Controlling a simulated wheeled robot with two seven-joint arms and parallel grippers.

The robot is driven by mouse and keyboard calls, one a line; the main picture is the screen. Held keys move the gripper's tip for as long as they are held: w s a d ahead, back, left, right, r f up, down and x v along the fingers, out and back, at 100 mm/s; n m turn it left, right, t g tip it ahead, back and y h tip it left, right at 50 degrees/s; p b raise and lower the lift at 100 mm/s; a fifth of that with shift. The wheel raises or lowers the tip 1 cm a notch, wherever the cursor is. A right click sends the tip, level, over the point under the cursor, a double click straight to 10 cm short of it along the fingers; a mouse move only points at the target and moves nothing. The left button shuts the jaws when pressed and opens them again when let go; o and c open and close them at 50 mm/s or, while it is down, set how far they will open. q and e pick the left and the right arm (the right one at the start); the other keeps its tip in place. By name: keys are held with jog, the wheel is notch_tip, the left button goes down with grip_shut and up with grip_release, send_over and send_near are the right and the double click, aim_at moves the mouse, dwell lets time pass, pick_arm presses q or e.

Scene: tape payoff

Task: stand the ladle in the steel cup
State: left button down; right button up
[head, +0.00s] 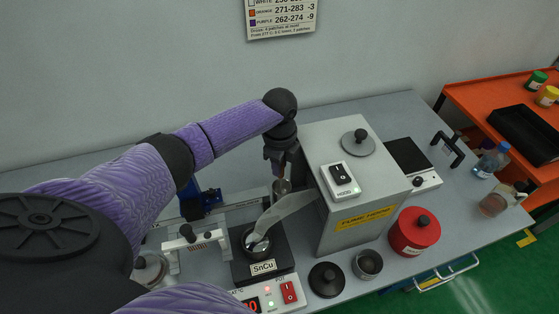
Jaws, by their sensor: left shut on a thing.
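My left gripper (281,178) points down beside the fume hood, above and behind the solder pot (250,263) labelled SnCu. It is shut on a slim grey metal piece (282,188), which looks like the ladle's handle. The ladle's lower part and bowl cannot be clearly made out; a pale tapered piece (290,204) slants across in front, from the hood's side to the pot. The steel cup (367,265) stands on the bench right of the pot, its open top showing and nothing seen standing in it. My right gripper is not in view.
The fume hood (362,211) stands close right of my left gripper. A black knobbed lid (326,279) lies left of the cup, and a red knobbed container (414,232) stands behind it to the right. A switch box (276,297) fronts the pot. Bottles (492,162) stand farther right.

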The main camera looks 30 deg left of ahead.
pick_arm(q)
jog(key=c, duration=0.7)
grip_release()
jog(key=shift+o, duration=1.2)
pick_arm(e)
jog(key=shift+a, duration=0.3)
pick_arm(q)
notch_tip(320, 180, up, 10)
jog(key=shift+p, duration=1)
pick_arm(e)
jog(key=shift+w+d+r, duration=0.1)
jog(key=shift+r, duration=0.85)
